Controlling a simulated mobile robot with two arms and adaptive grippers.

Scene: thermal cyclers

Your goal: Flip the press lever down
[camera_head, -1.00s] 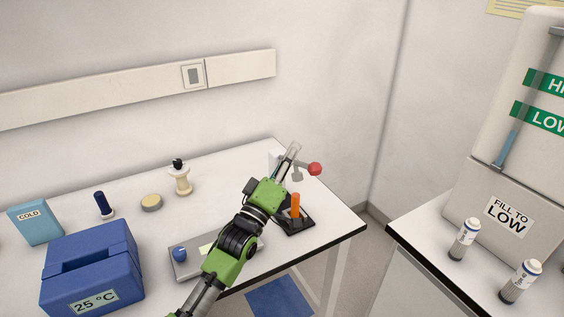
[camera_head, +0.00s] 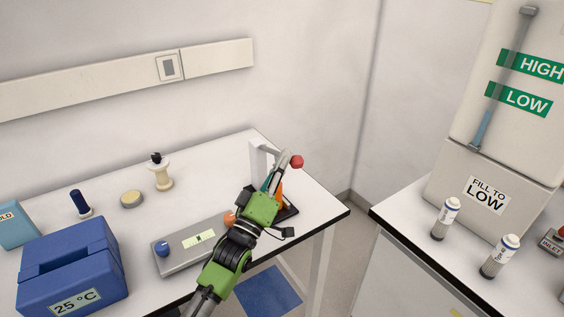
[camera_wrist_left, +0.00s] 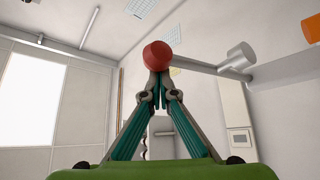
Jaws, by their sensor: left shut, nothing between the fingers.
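The press (camera_head: 257,161) is a white upright frame near the right end of the white bench, partly hidden behind my left arm. Its lever ends in a red knob (camera_head: 297,162). In the left wrist view, the red knob (camera_wrist_left: 158,54) covers my fingertips, and the lever rod (camera_wrist_left: 205,67) runs right to a pale cylinder (camera_wrist_left: 240,57). My left gripper (camera_head: 285,158) is shut and empty, its tips right at the knob; I cannot tell whether they touch it. My right gripper is not in view.
An orange item (camera_head: 278,191) on a black base sits behind my left arm. A grey device (camera_head: 175,258) with a blue knob and a blue box (camera_head: 75,262) stand left. A second bench (camera_head: 400,225) is on the right, across a gap.

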